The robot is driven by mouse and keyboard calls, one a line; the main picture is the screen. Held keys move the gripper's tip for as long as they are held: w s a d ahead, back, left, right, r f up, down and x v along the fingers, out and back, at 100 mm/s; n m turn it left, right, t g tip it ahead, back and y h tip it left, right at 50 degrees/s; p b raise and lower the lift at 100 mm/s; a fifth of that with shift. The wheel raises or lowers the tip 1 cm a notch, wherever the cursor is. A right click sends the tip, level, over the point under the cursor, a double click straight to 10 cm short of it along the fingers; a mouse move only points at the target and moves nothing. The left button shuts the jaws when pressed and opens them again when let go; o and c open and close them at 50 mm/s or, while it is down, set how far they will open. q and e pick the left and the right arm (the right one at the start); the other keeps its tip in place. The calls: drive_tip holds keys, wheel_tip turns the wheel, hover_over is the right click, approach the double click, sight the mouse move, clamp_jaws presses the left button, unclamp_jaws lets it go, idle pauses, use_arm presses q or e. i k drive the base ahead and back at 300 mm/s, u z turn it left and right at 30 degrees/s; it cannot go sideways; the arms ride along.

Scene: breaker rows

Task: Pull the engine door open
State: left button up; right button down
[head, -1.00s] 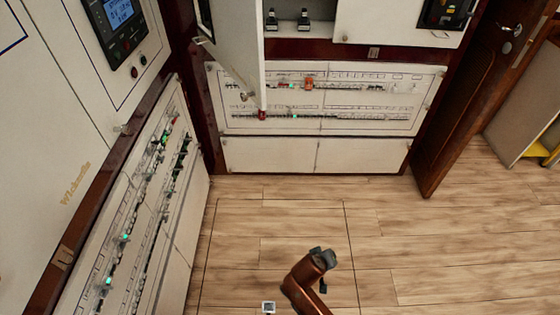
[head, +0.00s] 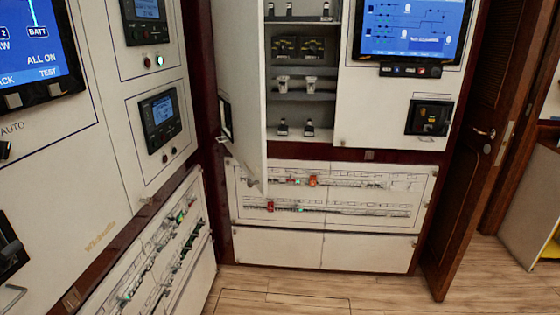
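Nothing in view is marked as the engine door, so I cannot tell which panel it is. A thin dark outline of a floor panel (head: 283,303) shows in the wooden floor at the bottom of the head view, cut off by the picture's edge. A brown wooden door (head: 468,170) with a metal handle (head: 484,134) stands ajar at the right. A tall white cabinet door (head: 240,90) stands swung open at the centre left. Neither of my grippers is in view.
An open cupboard with shelves (head: 302,97) is behind the white door. Breaker panels (head: 335,198) line the back wall and left wall (head: 150,270). A large screen (head: 410,30) hangs at upper right. The visible floor (head: 385,290) is clear.

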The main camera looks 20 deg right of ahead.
sight(238, 26)
drive_tip(key=z, duration=0.7)
drive_tip(key=i, duration=0.55)
drive_tip(key=z, duration=0.6)
drive_tip(key=i, duration=1.75)
drive_tip(key=u, duration=0.85)
